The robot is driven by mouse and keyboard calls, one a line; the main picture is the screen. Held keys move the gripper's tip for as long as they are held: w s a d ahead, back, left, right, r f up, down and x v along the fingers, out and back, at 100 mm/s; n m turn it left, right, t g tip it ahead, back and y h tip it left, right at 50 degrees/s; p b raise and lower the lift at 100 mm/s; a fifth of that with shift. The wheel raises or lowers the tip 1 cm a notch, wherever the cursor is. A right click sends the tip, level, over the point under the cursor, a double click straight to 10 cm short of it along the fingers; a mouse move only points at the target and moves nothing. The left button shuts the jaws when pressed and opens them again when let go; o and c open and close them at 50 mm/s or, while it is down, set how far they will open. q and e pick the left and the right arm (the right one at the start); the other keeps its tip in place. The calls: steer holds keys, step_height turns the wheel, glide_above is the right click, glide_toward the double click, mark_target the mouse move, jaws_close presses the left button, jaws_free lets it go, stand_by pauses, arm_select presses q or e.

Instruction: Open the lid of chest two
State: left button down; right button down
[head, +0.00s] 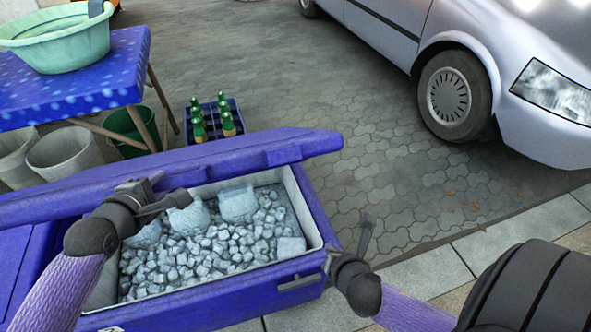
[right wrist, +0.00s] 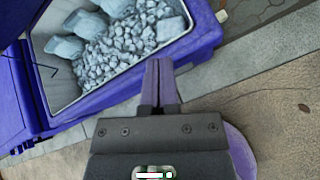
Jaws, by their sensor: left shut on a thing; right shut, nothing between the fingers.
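A blue chest (head: 250,304) stands in front of me, its lid (head: 235,157) raised and tilted along the far side. My right gripper (head: 366,232) is shut and empty just outside the chest's right corner. In the right wrist view its fingers (right wrist: 158,72) are together, beside the chest wall (right wrist: 120,97).
Another blue chest surface (head: 22,258) lies at the left. Behind stand a blue-covered table (head: 100,95) with a green basin (head: 60,45), buckets (head: 62,150) and a bottle crate (head: 212,125). A silver car (head: 420,35) is at the back right. Paving right of the chest is clear.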

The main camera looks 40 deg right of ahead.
steer(key=w+a+r+n+t, duration=0.1)
steer(key=w+r+n+t, duration=0.3)
steer(key=r, duration=0.6)
steer(key=w+d+n, duration=0.1)
steer(key=w+d, duration=0.2)
steer(key=w, duration=0.8)
steer(key=shift+n, duration=0.3)
steer(key=shift+r, duration=0.1)
